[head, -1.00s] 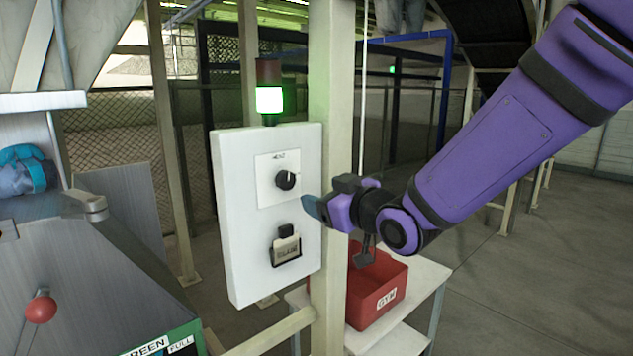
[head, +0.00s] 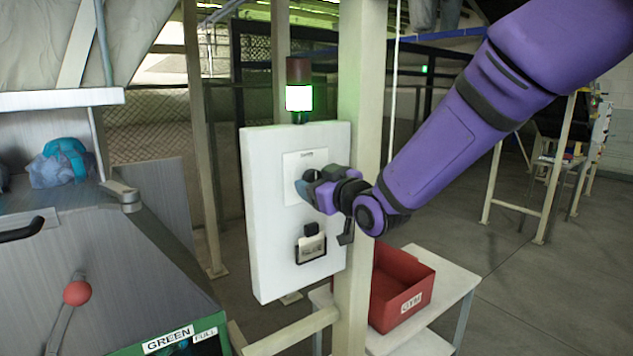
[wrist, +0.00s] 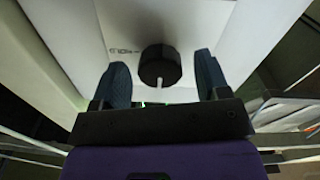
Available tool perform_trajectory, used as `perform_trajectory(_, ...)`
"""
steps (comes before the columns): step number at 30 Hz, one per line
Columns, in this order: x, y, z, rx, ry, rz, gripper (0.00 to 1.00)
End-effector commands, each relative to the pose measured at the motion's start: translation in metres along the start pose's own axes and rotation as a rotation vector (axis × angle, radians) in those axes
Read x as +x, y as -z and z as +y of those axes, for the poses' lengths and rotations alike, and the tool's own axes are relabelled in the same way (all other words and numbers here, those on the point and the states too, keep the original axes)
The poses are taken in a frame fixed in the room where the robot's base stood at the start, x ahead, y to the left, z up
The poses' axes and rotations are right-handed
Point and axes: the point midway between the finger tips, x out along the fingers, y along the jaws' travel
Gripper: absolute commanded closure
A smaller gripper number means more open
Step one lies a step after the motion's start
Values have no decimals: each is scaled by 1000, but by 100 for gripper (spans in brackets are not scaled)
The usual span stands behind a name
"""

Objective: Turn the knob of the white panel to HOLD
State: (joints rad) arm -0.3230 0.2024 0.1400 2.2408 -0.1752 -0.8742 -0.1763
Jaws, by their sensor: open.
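The white panel (head: 270,240) is fixed to a pale post, with a signal lamp (head: 299,97) glowing green-white on top. The black knob (wrist: 160,66) sits on the panel's upper plate; in the wrist view its white pointer mark points down toward my gripper. In the head view the knob is mostly hidden behind my gripper (head: 306,186). My gripper (wrist: 162,85) is open, its two dark fingertips either side of the knob with a gap on each side. A card holder (head: 311,247) is lower on the panel.
The pale post (head: 360,130) stands just right of the panel, close to my wrist. A red bin (head: 412,296) sits on a white table at the lower right. A grey machine with a red ball lever (head: 77,292) is at the left.

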Motion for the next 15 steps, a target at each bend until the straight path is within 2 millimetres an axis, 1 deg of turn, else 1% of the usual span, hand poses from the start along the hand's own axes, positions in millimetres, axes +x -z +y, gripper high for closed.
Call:
perform_trajectory(3,5,0,0,0,0,0,31)
perform_trajectory(11,5,0,0,0,0,0,31)
perform_trajectory(12,5,0,0,0,0,0,40)
perform_trajectory(14,5,0,0,0,0,0,54)
perform_trajectory(15,5,0,0,0,0,0,63)
